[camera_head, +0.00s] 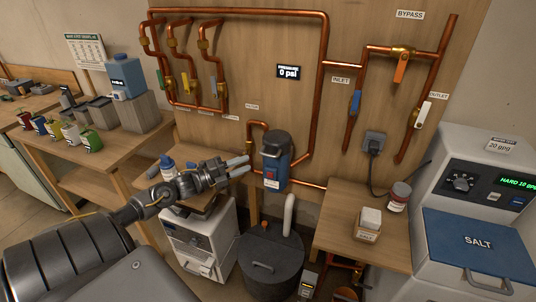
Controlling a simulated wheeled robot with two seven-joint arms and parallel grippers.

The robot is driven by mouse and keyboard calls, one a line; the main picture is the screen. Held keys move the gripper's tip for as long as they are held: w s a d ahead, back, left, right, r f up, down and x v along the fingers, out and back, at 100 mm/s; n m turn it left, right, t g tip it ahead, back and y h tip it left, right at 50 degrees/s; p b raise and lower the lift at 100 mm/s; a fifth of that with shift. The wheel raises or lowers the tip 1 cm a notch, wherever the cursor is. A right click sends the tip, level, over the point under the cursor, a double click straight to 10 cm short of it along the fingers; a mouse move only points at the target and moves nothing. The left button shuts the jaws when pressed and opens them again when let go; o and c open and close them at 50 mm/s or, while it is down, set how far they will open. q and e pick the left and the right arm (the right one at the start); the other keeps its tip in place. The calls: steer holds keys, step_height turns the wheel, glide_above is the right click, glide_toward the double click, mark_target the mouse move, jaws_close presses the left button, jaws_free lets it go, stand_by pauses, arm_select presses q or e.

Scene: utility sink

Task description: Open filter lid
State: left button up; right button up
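The filter (271,172) is a blue housing with a dark rounded lid (276,141) on top. It is fixed in the copper piping on the wooden wall panel, near the middle of the view. The lid looks shut. My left gripper (245,165) comes in from the left, with its two pale fingertips just left of the filter, a little below the lid. A gap shows between the fingers, and nothing is held. Whether a fingertip touches the housing cannot be told. My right gripper is not in view.
Copper pipes (325,95) with valve handles cover the panel. A grey lidded bin (270,265) and a white unit (200,238) stand below. A small table (345,248) holds a jar (399,196) and a box (368,226). A salt cabinet (470,245) stands at right.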

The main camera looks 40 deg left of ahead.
mark_target(268, 155)
arm_select(q)
steer(key=p+x, duration=0.2)
steer(key=x, duration=0.6)
steer(key=shift+w+d+r+p, duration=0.1)
steer(key=shift+w+r+p, duration=0.05)
steer(key=shift+w+p, duration=0.15)
steer(key=shift+w+d, duration=0.3)
steer(key=shift+w, duration=0.15)
jaws_close()
